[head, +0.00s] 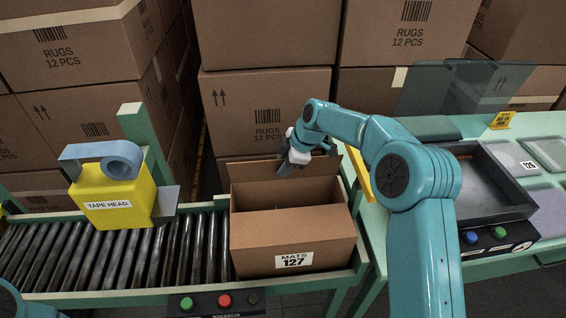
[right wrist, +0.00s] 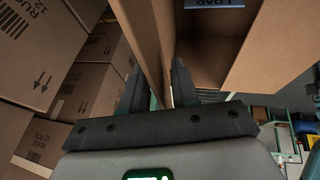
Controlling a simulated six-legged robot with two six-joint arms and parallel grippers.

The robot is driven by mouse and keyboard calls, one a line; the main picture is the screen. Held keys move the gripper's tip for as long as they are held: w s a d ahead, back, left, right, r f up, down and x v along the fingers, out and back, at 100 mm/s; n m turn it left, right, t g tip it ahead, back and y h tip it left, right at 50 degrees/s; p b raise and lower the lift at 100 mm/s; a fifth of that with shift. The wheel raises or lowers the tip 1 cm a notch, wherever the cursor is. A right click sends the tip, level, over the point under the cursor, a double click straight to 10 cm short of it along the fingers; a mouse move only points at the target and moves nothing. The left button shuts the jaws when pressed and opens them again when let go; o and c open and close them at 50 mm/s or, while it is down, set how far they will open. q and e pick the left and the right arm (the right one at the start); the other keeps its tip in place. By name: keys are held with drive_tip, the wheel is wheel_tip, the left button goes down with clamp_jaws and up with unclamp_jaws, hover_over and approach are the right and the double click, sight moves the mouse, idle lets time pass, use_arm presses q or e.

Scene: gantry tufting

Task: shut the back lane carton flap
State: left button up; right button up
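The carton (head: 292,240), labelled MATS 127, stands open on the roller conveyor in the head view. Its back flap (head: 255,172) stands up along the far rim. My right gripper (head: 287,170) is at this flap, reaching over from the right. In the right wrist view the two dark fingers (right wrist: 157,92) are apart, with the flap (right wrist: 150,40) running between them. I cannot tell whether either finger touches it. The carton's inside (right wrist: 212,50) shows to the right of the flap. My left gripper is out of view.
A yellow tape head (head: 115,203) with a blue roll stands over the conveyor (head: 60,250), left of the carton. Stacked rug cartons (head: 268,105) fill the back. A grey tray (head: 490,185) sits on the green bench at right. Buttons (head: 224,301) are at the front.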

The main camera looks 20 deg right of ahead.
drive_tip(key=shift+f, duration=0.1)
drive_tip(key=shift+a, duration=0.1)
clamp_jaws()
idle(1.3)
